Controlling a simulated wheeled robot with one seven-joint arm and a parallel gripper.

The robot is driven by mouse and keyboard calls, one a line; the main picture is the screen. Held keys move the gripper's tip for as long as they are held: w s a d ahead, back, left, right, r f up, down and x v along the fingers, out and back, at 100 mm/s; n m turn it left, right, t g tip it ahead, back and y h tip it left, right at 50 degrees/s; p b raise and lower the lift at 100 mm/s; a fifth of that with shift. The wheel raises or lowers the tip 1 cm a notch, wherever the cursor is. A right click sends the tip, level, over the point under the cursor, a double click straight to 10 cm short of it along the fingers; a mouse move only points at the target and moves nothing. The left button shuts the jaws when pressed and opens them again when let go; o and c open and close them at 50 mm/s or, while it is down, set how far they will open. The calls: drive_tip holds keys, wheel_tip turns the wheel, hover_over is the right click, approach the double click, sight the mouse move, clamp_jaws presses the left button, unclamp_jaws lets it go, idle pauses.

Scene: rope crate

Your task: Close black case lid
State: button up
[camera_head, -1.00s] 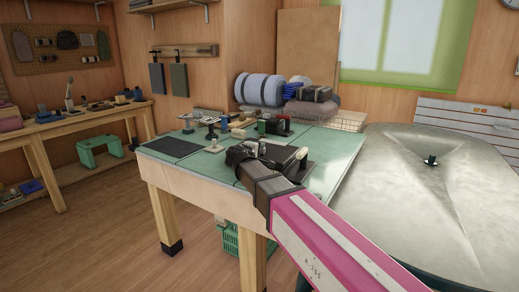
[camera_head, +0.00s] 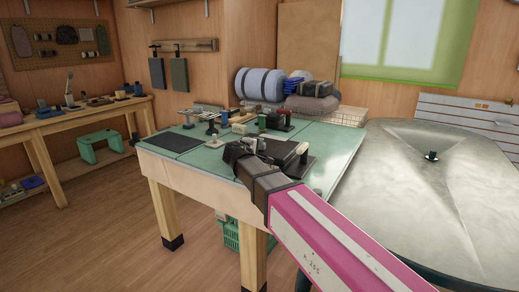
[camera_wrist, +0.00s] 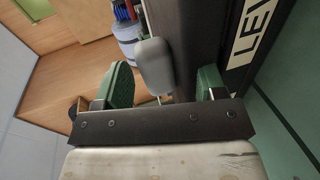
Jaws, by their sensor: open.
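The black case (camera_head: 297,167) lies on the green-topped workbench, just right of my gripper (camera_head: 246,148). Its dark lid (camera_head: 282,149) appears raised at a slant, with a pale rounded piece at its right end; my arm hides part of the case. In the wrist view, my gripper (camera_wrist: 163,85) has its two green fingertips apart. A grey rounded piece (camera_wrist: 154,66) lies between them, beside a dark panel (camera_wrist: 196,38); I cannot tell whether either finger touches it.
The workbench (camera_head: 212,160) holds a dark mat (camera_head: 175,143) at left and small tools behind. Rolled bedding (camera_head: 260,85) and a wire basket (camera_head: 347,116) are at the back. A large grey round-topped object (camera_head: 410,200) stands close on the right.

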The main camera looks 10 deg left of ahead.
drive_tip(key=v, duration=0.8)
drive_tip(key=shift+s, duration=0.35)
drive_tip(key=shift+a+r, duration=0.1)
drive_tip(key=shift+r, duration=0.05)
